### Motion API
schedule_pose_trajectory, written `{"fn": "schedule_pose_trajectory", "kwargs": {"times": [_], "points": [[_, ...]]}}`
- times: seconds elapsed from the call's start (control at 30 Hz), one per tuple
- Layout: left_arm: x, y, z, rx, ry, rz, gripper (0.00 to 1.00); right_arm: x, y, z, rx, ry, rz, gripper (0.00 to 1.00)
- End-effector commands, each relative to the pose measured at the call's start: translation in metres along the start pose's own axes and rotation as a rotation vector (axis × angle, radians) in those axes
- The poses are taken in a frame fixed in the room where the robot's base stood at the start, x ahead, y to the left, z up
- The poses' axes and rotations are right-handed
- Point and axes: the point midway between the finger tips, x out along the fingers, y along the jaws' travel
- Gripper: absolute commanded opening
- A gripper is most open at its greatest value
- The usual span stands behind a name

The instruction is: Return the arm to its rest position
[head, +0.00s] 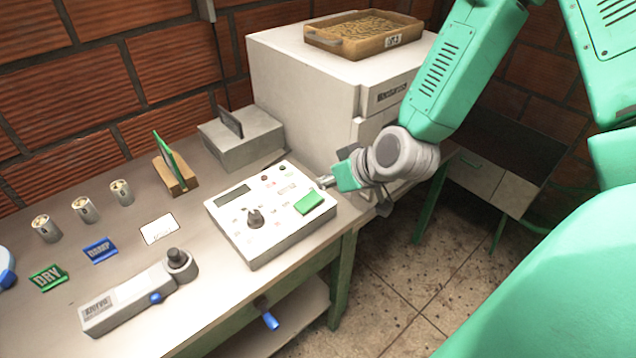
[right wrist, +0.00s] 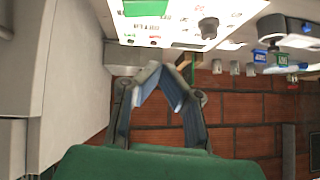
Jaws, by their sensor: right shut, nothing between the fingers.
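My right arm comes in from the upper right of the head view. Its gripper (head: 328,181) is at the right edge of the white control panel (head: 240,232), close to the green button (head: 309,203). I cannot tell whether it touches the panel. In the right wrist view the fingers (right wrist: 162,72) meet at their tips, shut with nothing between them. That view looks upside down, with the panel (right wrist: 180,35) at the top. My left gripper is not in view.
A white cabinet (head: 300,70) carrying a brown tray (head: 362,52) stands behind the gripper. The bench (head: 190,218) holds metal cups (head: 84,209), a DRY tag (head: 48,278), a blue tag (head: 100,250) and a grey handheld device (head: 130,298). Tiled floor (head: 385,300) is clear at right.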

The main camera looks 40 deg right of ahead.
Motion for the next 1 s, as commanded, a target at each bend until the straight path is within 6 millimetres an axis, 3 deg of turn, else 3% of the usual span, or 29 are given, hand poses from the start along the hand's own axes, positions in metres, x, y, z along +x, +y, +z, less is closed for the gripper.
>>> {"fn": "schedule_pose_trajectory", "kwargs": {"times": [0.63,0.73,0.87,0.97,1.0], "points": [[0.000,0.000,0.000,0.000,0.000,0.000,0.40,-0.006,-0.001,0.000,0.000,0.000,0.001,0.00],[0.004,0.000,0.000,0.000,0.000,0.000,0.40,-0.002,-0.002,0.009,-0.001,-0.016,0.003,0.00],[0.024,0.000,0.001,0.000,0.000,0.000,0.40,0.021,-0.003,0.059,-0.008,-0.107,0.015,0.00],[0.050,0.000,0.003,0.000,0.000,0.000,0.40,0.045,-0.005,0.127,-0.012,-0.231,0.034,0.00],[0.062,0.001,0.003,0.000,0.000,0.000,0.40,0.054,-0.006,0.158,-0.014,-0.287,0.043,0.00]]}}
